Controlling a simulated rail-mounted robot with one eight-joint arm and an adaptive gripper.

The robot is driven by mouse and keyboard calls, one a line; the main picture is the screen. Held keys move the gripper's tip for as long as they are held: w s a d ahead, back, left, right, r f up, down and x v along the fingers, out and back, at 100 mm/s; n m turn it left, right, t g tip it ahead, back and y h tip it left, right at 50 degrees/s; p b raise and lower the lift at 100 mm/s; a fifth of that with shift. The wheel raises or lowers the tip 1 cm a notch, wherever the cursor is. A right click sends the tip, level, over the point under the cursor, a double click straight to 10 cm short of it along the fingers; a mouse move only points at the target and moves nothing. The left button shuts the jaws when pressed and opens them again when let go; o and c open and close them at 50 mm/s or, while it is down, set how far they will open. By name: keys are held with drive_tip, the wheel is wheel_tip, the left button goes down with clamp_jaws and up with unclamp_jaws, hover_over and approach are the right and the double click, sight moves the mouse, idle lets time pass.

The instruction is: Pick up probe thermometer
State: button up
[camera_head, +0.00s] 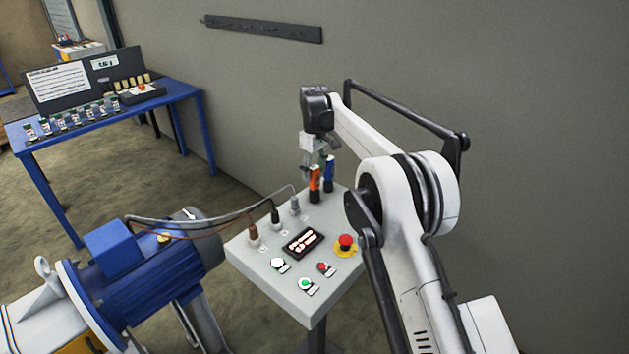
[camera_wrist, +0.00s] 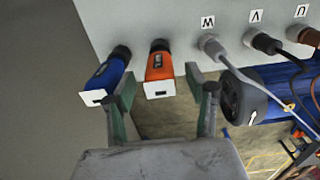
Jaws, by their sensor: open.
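Two upright handheld devices stand at the far edge of the control panel (camera_head: 262,262): an orange one (camera_head: 314,184) and a blue one (camera_head: 329,172). I cannot tell for certain which is the probe thermometer. In the wrist view, the orange device (camera_wrist: 160,68) and the blue device (camera_wrist: 107,74) show white end labels. My gripper (camera_head: 312,160) is just above and behind them in the head view. In the wrist view, my open gripper (camera_wrist: 162,85) has its fingers on either side of the orange device's line, with the left finger close to the blue device. Contact cannot be told.
Cable plugs marked W (camera_wrist: 210,46), V (camera_wrist: 264,43) and U sit beside the orange device. A blue motor (camera_head: 150,270) stands left of the panel. A red emergency button (camera_head: 346,242) is on the panel. A blue table (camera_head: 150,104) stands at the back left.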

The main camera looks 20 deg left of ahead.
sight(315, 183)
drive_tip(key=shift+f+p, duration=0.55)
drive_tip(key=shift+f, duration=2.1)
drive_tip(key=shift+c, duration=0.5)
drive_tip(key=c, duration=1.1)
